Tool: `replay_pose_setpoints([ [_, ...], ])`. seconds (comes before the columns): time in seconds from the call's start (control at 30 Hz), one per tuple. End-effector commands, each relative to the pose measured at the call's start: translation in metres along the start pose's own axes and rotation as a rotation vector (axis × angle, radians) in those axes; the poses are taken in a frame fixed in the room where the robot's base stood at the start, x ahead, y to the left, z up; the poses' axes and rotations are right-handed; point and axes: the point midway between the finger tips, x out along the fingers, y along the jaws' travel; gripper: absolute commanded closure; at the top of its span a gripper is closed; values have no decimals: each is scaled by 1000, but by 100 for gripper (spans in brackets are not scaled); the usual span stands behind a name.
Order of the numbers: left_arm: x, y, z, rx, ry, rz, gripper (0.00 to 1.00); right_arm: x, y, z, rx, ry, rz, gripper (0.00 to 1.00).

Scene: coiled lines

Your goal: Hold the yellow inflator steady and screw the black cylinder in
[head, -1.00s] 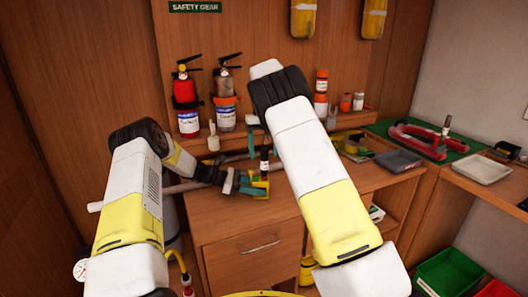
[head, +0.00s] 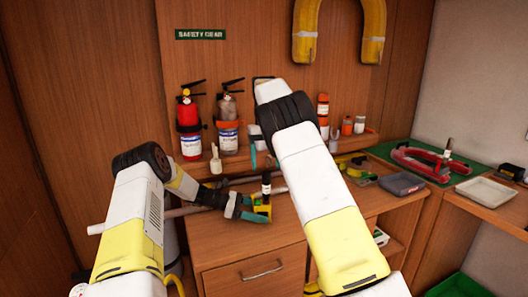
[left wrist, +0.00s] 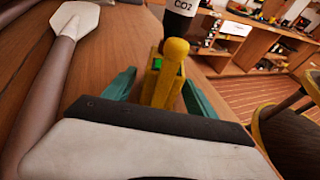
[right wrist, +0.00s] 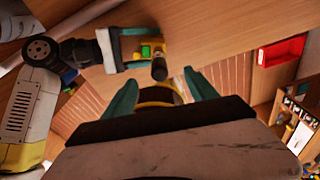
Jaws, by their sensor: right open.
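The yellow inflator (head: 262,209) is between the fingers of my left gripper (head: 250,208), just above the wooden counter. In the left wrist view the inflator (left wrist: 165,75) stands between the teal fingers, with a green patch on it. The black cylinder (head: 266,184) stands upright at the top of the inflator. Its white CO2 label shows in the left wrist view (left wrist: 183,6). I cannot tell how deep it sits. My right gripper (right wrist: 160,85) is open and empty. In its view the black cylinder (right wrist: 159,70) lies just beyond the gap between its fingertips. My right arm mostly hides this gripper in the head view.
A red extinguisher (head: 189,128) and a grey one (head: 228,122) stand behind on the shelf, with orange-capped bottles (head: 323,112) to the right. A grey bar (head: 180,212) runs beside the left gripper. A red tool (head: 420,163) lies on a green mat at right.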

Motion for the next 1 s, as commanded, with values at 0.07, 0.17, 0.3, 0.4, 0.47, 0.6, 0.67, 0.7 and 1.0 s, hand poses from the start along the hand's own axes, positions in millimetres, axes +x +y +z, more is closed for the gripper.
replay_pose_setpoints([
  [0.07,0,0,0,0,0,0,35,0,0,0,0,0,0,33],
  [0.17,0,0,0,0,0,0,35,0,0,0,0,0,0,33],
  [0.3,-5,1,0,0,0,2,35,0,0,0,0,0,0,33],
  [0.4,-17,1,0,1,0,3,35,0,0,0,0,0,0,33],
  [0.47,-29,1,0,1,2,4,35,0,0,0,0,0,0,33],
  [0.6,-60,1,-1,0,1,4,35,0,0,0,0,0,0,33],
  [0.67,-72,1,-1,0,1,4,35,0,0,0,0,0,0,33],
  [0.7,-81,1,0,0,1,5,35,0,0,0,0,0,0,33],
  [1.0,-117,0,1,3,3,0,35,-1,-1,0,-3,-1,2,33],
])
